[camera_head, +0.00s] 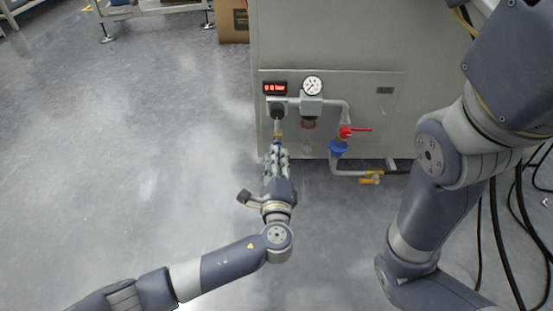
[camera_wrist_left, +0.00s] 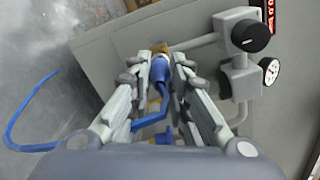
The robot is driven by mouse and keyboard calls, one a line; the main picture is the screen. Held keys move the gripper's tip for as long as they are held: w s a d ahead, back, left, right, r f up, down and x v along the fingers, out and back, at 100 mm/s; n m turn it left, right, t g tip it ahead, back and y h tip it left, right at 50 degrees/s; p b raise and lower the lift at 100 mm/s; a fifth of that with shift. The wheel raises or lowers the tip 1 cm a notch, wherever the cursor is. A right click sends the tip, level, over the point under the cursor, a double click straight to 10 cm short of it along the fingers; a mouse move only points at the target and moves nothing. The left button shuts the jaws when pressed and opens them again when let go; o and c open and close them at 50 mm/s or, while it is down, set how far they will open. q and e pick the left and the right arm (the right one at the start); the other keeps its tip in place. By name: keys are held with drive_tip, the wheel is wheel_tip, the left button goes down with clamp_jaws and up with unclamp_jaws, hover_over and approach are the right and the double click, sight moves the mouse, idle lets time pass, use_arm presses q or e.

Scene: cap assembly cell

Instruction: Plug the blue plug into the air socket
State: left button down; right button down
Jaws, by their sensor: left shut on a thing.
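My left gripper (camera_head: 277,152) reaches up to the front of the grey machine, just below the brass air socket (camera_head: 278,135). In the left wrist view its two fingers (camera_wrist_left: 166,72) are shut on the blue plug (camera_wrist_left: 161,75). The plug points at the brass socket (camera_wrist_left: 160,50) and is close to it or touching. I cannot tell whether it is seated. A blue hose (camera_wrist_left: 22,112) curves out at the left and shows again between the fingers. My right arm stands at the right of the head view; its gripper is out of the picture.
Black cables (camera_head: 520,215) hang at the right. The floor (camera_head: 130,140) at left is clear.

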use_arm(q)
drive_tip(key=shift+w, duration=0.55)
idle(0.4)
drive_tip(key=c, duration=1.4)
unclamp_jaws()
drive_tip(key=shift+s, duration=0.15)
